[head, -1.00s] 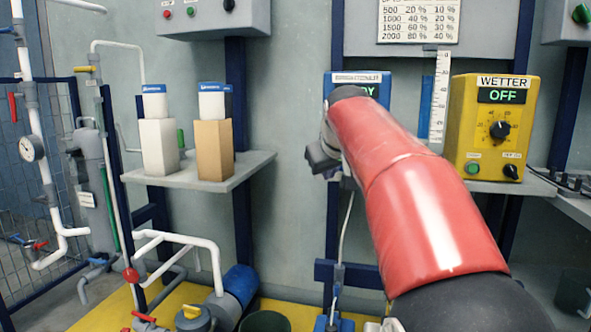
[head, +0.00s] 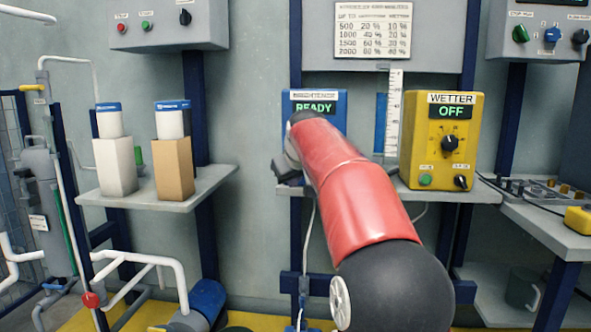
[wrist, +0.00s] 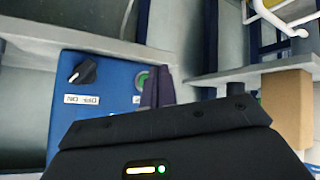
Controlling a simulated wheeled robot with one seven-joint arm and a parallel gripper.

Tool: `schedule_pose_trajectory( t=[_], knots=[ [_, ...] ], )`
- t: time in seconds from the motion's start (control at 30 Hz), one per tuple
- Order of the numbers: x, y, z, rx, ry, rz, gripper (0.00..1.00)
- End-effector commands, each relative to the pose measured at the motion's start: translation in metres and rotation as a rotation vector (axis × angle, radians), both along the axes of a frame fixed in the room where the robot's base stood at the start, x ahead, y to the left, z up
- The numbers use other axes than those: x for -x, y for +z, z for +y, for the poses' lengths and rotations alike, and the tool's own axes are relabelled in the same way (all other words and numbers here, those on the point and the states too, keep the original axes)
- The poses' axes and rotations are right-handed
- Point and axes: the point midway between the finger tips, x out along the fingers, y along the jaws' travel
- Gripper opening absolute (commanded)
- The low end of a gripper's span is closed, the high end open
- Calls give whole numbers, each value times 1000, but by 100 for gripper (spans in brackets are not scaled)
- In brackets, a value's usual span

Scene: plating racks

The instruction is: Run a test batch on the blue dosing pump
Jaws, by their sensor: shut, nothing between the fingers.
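The blue dosing pump (head: 336,103) sits on the shelf at the back wall, and its green display reads READY. My red arm hides its lower front. In the wrist view, the pump's blue face (wrist: 80,95) shows a black knob (wrist: 83,69) and a green button (wrist: 142,80), each with a white label. My gripper (wrist: 159,86) is shut and empty, with its fingertips right beside the green button and partly over it. I cannot tell whether they touch. In the head view, the arm's dark end is at the pump's lower left, and the fingertips are hidden.
A yellow WETTER box (head: 440,140), display OFF, stands close right of the pump. A white scale (head: 394,112) is between them. A left shelf (head: 205,188) holds a white carton (head: 115,166) and a brown carton (head: 174,169). A right bench (head: 545,222) carries a power strip.

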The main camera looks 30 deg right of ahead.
Motion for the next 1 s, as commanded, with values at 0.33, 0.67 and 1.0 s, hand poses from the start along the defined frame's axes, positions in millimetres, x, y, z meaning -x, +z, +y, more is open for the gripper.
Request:
schedule_pose_trajectory(
  t=[0.33,0.67,1.0],
  knots=[
    [-19,1,-12,0,1,1,0],
    [-19,0,-12,1,1,0,0],
    [-19,0,-12,1,1,0,0]
  ],
)
